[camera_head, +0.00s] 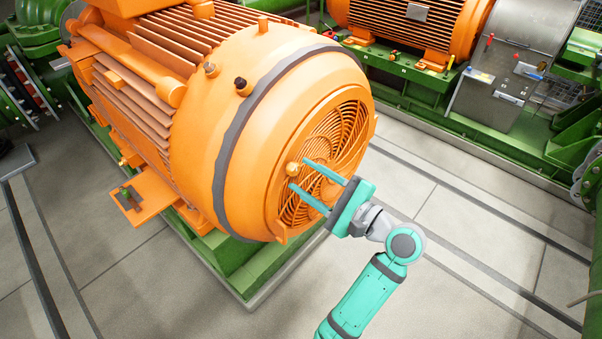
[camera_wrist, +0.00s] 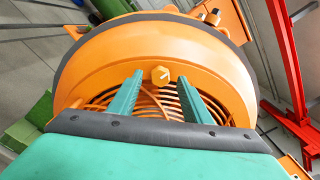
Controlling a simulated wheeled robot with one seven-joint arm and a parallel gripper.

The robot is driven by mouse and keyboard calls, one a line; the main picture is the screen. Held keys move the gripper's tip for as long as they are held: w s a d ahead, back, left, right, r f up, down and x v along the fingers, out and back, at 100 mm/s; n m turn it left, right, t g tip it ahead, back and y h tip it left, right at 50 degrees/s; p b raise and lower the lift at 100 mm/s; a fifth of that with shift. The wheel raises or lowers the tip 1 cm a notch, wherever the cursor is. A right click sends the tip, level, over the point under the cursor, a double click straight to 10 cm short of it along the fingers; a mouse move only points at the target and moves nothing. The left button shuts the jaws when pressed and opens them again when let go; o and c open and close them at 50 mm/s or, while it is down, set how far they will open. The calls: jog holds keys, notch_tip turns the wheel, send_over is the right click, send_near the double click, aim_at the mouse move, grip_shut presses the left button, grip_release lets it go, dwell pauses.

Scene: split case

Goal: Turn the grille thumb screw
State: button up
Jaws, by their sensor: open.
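The grille thumb screw (camera_head: 293,169) is a small yellow-orange knob at the left edge of the round fan grille (camera_head: 338,140) on the orange motor's end cover. In the wrist view the screw (camera_wrist: 160,75) shows a faceted head with a pale mark, just above the grille slots. My gripper (camera_head: 299,173) is open, its two teal fingers reaching toward the grille's left side. In the wrist view my gripper (camera_wrist: 160,78) has one finger on each side of the screw in the picture. The screw appears free between them; I cannot tell the depth gap.
The large orange motor (camera_head: 220,110) sits on a green base (camera_head: 250,262). A second orange motor (camera_head: 420,25) and a grey metal housing (camera_head: 510,70) stand behind. In the wrist view a red frame (camera_wrist: 290,70) stands at right. Grey floor (camera_head: 480,225) is clear at right.

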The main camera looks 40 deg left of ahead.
jog(key=shift+a, duration=1.05)
jog(key=c, duration=1)
jog(key=shift+c, duration=0.2)
